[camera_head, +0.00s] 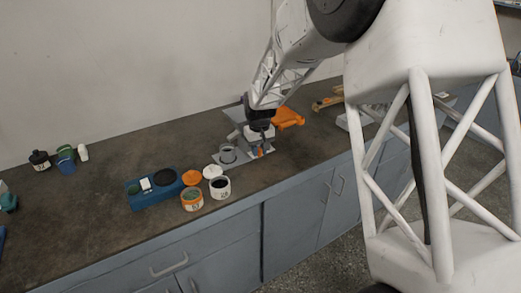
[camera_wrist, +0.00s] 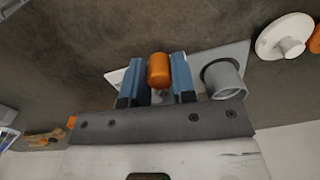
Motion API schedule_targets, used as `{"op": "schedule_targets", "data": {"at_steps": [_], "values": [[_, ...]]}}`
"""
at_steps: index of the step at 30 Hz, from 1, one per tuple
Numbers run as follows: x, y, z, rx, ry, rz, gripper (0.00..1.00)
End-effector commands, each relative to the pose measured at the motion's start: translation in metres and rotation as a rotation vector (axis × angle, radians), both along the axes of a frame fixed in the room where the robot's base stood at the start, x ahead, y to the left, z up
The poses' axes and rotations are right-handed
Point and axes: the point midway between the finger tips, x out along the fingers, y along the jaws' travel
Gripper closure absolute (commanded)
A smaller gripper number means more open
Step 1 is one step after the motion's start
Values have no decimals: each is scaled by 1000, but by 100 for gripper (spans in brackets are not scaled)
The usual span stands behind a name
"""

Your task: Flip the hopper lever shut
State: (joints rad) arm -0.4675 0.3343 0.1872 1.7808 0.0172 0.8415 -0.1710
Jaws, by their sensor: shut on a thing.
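The grey sieve shaker (camera_head: 228,154) stands on the bench on a light plate, below my gripper. In the wrist view its grey round cup (camera_wrist: 224,80) is just right of my fingers. My gripper (camera_wrist: 159,82) has two blue fingers, one on each side of an orange rounded knob, which looks like the hopper lever's handle (camera_wrist: 159,66). The fingers are shut on it. The gripper also shows in the head view (camera_head: 262,143), pointing down at the shaker. The rest of the lever and the hopper are mostly hidden by my gripper.
A blue tray (camera_head: 150,201) and two labelled jars (camera_head: 192,201), (camera_head: 220,189) stand left of the shaker, near the bench's front edge. A white lid (camera_wrist: 284,35) lies close to the grey cup. An orange object (camera_head: 288,117) is behind the gripper.

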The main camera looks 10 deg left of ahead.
Motion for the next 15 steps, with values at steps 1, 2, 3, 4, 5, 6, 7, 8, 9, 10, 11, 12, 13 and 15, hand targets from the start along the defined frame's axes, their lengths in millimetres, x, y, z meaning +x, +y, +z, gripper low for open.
{"op": "schedule_targets", "data": {"at_steps": [1, 2, 3, 4, 5, 6, 7, 8, 9, 10, 11, 12, 13, 15], "values": [[0, 0, 1, 1, -1, 0, 99], [0, 0, 1, 1, -1, 0, 99], [0, 0, 1, 1, -1, 0, 99], [0, 0, 1, 1, -1, 1, 99], [0, 0, 1, 1, -1, 1, 99], [0, 0, 1, 1, -1, 1, 99], [0, 0, 1, 1, -1, 1, 72], [0, 0, 1, 1, -1, 1, 68], [0, 0, 1, 1, -1, 1, 62], [0, 0, 1, 1, -1, 1, 57], [0, 0, 1, 1, -1, 1, 52], [0, 0, 0, 0, 0, 1, 49], [0, 0, 0, 0, 0, 1, 49], [0, 0, 0, 0, 0, 1, 49]]}}
